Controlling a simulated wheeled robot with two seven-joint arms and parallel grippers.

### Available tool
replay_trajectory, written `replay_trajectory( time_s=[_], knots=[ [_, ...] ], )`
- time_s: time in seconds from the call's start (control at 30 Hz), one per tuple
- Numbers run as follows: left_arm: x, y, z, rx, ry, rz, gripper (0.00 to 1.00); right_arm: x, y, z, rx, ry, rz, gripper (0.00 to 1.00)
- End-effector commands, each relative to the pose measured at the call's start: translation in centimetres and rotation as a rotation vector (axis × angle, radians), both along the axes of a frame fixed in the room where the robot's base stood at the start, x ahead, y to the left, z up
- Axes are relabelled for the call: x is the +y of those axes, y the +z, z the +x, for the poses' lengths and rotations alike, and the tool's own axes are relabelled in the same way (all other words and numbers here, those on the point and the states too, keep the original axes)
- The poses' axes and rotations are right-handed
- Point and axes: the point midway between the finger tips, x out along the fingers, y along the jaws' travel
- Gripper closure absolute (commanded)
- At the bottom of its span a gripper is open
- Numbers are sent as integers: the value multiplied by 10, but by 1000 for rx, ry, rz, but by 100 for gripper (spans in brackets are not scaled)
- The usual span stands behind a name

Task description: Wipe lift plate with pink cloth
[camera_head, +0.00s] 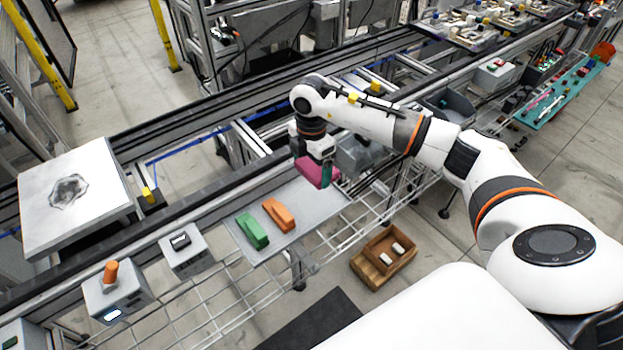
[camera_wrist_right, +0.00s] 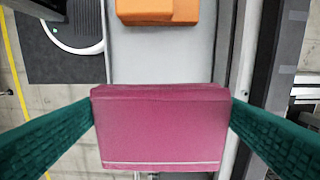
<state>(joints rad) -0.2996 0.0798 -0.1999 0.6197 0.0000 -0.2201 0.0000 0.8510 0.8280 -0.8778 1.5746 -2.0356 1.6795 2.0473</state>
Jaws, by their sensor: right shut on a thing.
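The pink cloth (camera_head: 318,173) is a folded block held in my right gripper (camera_head: 326,172), over the right end of a grey tray. In the right wrist view the pink cloth (camera_wrist_right: 162,128) sits between the two green fingers of the right gripper (camera_wrist_right: 162,125), which touch its sides. The lift plate (camera_head: 95,215) is the pale square plate at the left of the head view, with a dark smudge (camera_head: 69,191) on it. My left gripper is not in view.
An orange block (camera_head: 279,215) and a green block (camera_head: 252,231) lie on the grey tray (camera_head: 305,205); the orange block also shows in the wrist view (camera_wrist_right: 158,12). Control boxes (camera_head: 184,252) stand between tray and plate. A wooden box (camera_head: 369,270) is on the floor. Conveyor rails run behind.

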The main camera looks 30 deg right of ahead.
Motion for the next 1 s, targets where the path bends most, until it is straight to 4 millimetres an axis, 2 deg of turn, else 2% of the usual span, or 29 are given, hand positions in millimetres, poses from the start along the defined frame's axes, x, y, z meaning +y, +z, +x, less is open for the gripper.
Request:
replay_trajectory(
  time_s=[0.1, 0.33, 0.37, 0.47, 0.63, 0.77, 0.87, 1.0],
  knots=[
    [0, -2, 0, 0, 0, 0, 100, 0, 7, 0, -1, 1, 1, 32],
    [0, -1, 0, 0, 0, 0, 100, 0, 8, 0, 0, 1, 0, 32],
    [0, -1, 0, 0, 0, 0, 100, 0, 8, 0, 0, 1, 0, 13],
    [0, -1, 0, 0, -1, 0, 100, 0, 8, 0, 0, 0, 0, 28],
    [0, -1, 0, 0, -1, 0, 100, 2, 9, -1, -2, 59, 0, 28],
    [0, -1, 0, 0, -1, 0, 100, 11, 13, -6, -7, 290, 0, 28],
    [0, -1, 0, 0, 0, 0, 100, 21, 18, -12, -11, 582, -2, 28],
    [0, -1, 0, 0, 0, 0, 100, 37, 25, -23, -16, 1056, -6, 28]
  ],
)
